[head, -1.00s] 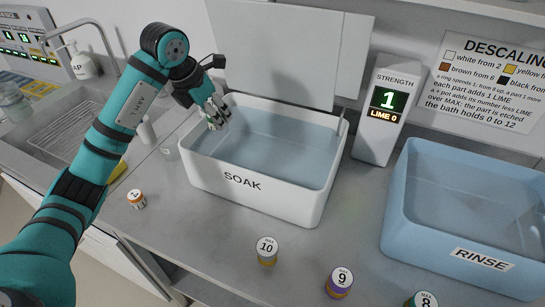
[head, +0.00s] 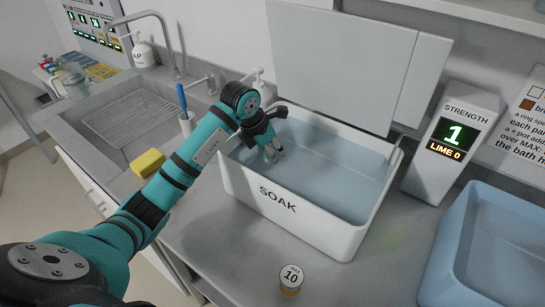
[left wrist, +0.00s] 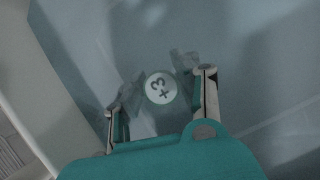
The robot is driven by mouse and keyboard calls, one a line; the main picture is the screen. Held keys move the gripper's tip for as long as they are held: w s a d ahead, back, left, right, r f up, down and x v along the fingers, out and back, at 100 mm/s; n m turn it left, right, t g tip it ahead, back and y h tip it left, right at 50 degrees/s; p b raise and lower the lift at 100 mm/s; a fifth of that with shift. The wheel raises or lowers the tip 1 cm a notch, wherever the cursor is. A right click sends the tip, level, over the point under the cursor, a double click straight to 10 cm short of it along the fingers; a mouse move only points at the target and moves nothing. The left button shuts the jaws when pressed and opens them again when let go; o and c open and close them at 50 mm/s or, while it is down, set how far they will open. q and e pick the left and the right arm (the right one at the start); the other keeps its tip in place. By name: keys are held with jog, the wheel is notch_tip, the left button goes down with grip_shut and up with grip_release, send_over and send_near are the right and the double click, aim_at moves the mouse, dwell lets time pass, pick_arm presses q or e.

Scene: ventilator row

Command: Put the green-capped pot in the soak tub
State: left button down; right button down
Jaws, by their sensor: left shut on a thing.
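The white soak tub (head: 296,218), marked SOAK, holds bluish water and stands on the counter. My left gripper (head: 271,154) reaches over its left wall, with its fingers down in the tub near the left side. In the left wrist view my left gripper (left wrist: 160,92) is shut on a small round pot (left wrist: 161,88) with a pale top marked +3. The fingertips and pot look blurred, as if under water. The colour of the pot's cap cannot be told clearly, and the head view hides the pot. My right gripper is not in view.
The blue rinse tub (head: 455,262) and strength display (head: 452,145) are at the right. A yellow sponge (head: 148,163) lies by the sink (head: 130,120). A raised lid (head: 345,60) stands behind the tub.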

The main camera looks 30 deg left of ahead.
pick_arm(q)
notch_tip(320, 180, down, 2)
jog(key=shift+f, duration=0.15)
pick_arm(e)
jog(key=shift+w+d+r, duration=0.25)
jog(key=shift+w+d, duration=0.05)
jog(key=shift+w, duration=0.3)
pick_arm(q)
jog(key=c, duration=0.9)
grip_release()
jog(key=shift+f, duration=0.1)
jog(key=shift+c, duration=0.2)
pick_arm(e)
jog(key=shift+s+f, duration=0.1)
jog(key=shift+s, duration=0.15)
pick_arm(q)
jog(key=shift+r, duration=0.25)
jog(key=b+v, duration=0.1)
jog(key=v, duration=1)
jog(key=shift+r, duration=0.4)
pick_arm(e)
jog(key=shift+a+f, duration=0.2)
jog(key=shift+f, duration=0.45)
pick_arm(q)
jog(key=shift+s, duration=0.15)
